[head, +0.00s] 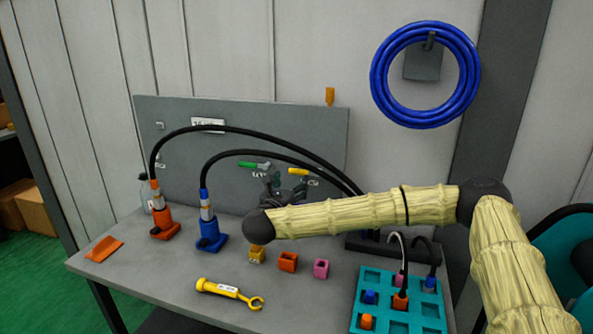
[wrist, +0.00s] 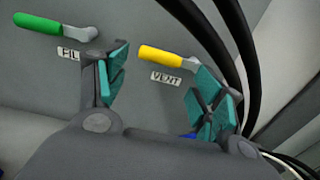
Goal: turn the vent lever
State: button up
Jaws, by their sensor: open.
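The vent lever has a yellow handle (wrist: 162,55) lying nearly level on the grey panel, its grey pivot end to the right and a VENT label just below. In the head view the yellow handle (head: 299,172) is on the panel behind my gripper (head: 284,187). In the wrist view my gripper (wrist: 162,88) is open and empty. Its teal-padded fingers stand apart, one below left of the yellow handle and one below right, near the pivot. The handle appears beyond the fingertips; I cannot tell the exact gap.
A green lever (wrist: 38,23) sits left of the vent lever, with its label partly hidden by a finger. Black hoses (wrist: 198,32) pass close on the right. On the bench (head: 150,271) are a yellow wrench (head: 221,289), small blocks and a teal rack (head: 372,276).

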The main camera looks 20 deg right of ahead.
aim_at(298, 173)
jog(key=p+x, duration=0.2)
jog(key=x, duration=0.6)
jog(key=shift+w+d+f, duration=0.1)
jog(key=shift+w+d, duration=0.05)
jog(key=shift+d, duration=0.05)
jog(key=c, duration=1.2)
